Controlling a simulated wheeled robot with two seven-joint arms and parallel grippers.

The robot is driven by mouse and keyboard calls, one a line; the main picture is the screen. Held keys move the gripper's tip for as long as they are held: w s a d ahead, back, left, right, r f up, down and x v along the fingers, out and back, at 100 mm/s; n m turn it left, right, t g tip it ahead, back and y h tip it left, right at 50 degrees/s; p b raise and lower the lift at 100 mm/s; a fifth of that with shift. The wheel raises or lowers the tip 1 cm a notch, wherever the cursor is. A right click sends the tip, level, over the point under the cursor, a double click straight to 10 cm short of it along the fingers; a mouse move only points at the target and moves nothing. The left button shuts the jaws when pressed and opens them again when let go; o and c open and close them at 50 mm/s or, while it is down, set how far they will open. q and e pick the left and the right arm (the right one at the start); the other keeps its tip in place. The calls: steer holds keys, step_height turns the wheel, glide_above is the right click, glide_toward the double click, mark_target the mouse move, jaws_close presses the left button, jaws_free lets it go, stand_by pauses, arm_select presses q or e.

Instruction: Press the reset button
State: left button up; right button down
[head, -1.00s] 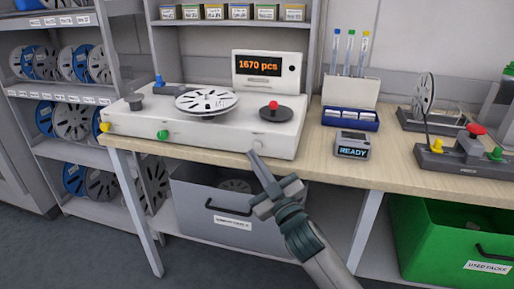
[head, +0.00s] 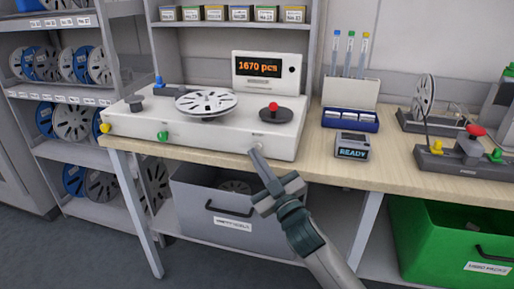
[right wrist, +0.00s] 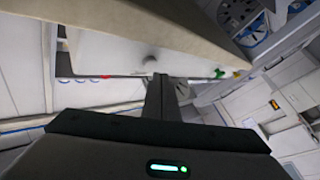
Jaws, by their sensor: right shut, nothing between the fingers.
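A white reel counter (head: 225,138) stands on the bench, its display reading "1670 pcs". I cannot read which is marked reset. My left gripper is not in view.
A reel (head: 206,102) and a red-topped knob (head: 273,107) sit on the counter. A "READY" device (head: 352,146) and a blue card tray (head: 350,119) stand to the right. A grey bin (head: 190,200) and a green bin (head: 425,245) are below the bench.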

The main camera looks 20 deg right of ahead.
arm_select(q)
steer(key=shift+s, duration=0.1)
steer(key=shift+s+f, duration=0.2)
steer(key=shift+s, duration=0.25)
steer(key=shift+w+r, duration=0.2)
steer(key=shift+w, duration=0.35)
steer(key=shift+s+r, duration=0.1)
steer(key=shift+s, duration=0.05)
arm_select(e)
steer(key=shift+w+d, duration=0.1)
steer(key=shift+w, duration=0.05)
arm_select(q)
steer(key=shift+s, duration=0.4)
arm_select(e)
steer(key=shift+w+d, duration=0.1)
steer(key=shift+w, duration=0.1)
